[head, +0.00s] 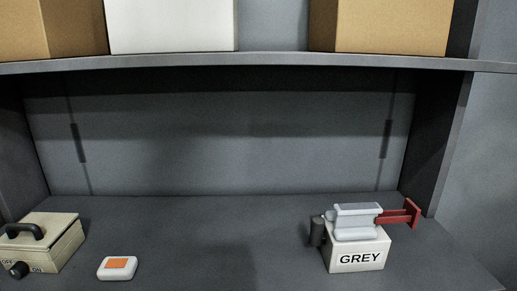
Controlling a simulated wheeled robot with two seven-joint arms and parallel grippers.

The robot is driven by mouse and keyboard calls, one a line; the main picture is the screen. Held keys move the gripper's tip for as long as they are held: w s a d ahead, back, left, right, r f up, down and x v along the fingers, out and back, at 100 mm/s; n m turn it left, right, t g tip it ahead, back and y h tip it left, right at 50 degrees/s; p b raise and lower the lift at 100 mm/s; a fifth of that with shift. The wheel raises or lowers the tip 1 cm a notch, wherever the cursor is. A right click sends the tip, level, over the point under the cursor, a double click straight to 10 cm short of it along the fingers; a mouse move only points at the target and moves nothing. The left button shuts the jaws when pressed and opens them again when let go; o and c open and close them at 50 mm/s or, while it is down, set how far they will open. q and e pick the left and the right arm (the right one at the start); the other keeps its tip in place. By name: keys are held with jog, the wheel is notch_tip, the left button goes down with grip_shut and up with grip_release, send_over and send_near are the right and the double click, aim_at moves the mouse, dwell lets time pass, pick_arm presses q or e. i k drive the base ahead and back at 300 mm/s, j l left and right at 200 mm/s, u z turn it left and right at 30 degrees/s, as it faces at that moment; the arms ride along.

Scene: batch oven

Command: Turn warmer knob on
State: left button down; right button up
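A cream box-shaped warmer (52,243) with a black handle on its lid sits at the left edge of the counter. Its black knob (18,270) is on the front face, between the labels OFF and ON. The knob is small and partly near the picture edge, and I cannot tell which label it points to. Neither of my grippers is in view.
A white block with an orange top (117,267) lies right of the warmer. A white box marked GREY (357,258) carries a grey piece (356,221) with a red handle (402,214). Boxes stand on the shelf (270,58) above. The middle counter is clear.

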aim_at(20, 268)
jog(key=u, duration=1.55)
